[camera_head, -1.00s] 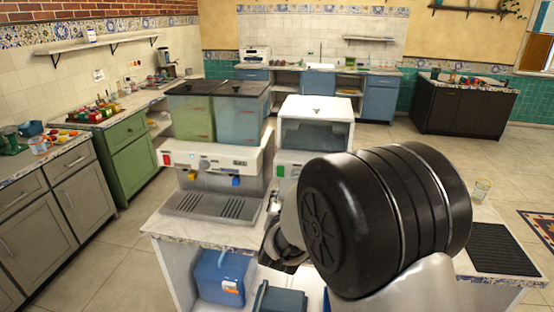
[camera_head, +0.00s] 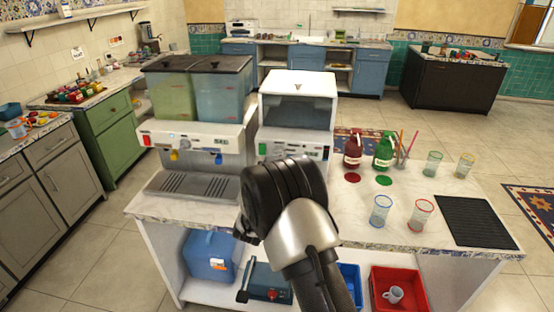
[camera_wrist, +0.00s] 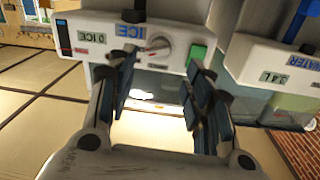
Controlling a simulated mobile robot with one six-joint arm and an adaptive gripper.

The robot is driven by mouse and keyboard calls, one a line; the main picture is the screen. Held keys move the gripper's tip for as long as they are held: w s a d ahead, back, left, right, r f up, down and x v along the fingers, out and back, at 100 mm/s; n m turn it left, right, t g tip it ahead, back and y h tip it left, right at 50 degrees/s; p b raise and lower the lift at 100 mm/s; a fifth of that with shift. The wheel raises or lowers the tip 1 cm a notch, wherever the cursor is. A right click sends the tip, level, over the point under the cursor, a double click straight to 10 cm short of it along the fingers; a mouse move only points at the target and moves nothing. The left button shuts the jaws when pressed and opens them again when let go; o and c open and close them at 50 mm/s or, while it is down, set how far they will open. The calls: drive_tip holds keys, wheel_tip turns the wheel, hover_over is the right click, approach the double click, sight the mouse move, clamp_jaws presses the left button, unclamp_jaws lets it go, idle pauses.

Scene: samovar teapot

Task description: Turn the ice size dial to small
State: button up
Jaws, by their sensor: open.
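The white ice machine (camera_head: 297,105) stands on the counter, right of the two-tank drink dispenser. Its front panel is small in the head view, and my arm stands just in front of it. In the wrist view the panel appears upside down, with a blue ICE label (camera_wrist: 126,30), a round grey dial (camera_wrist: 158,45) and a green button (camera_wrist: 197,53). My gripper (camera_wrist: 160,84) is open and empty, its fingers on either side below the dial in that picture and apart from it. I cannot read the dial's setting. In the head view the fingers are mostly hidden.
The drink dispenser (camera_head: 196,128) stands close at left. Red and green syrup bottles (camera_head: 383,152), several glasses (camera_head: 421,214) and a black drip mat (camera_head: 476,221) occupy the right counter.

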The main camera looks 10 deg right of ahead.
sight(277, 156)
drive_tip(key=b+x, duration=0.1)
drive_tip(key=x, duration=0.7)
drive_tip(key=c, duration=1)
drive_tip(key=shift+c, duration=0.2)
drive_tip(key=shift+n, duration=0.3)
drive_tip(key=n, duration=0.6)
drive_tip(key=shift+a+n+t, duration=0.1)
drive_tip(key=shift+n+t, duration=0.2)
drive_tip(key=n, duration=0.7)
drive_tip(key=shift+f+y, duration=0.1)
drive_tip(key=shift+y, duration=0.3)
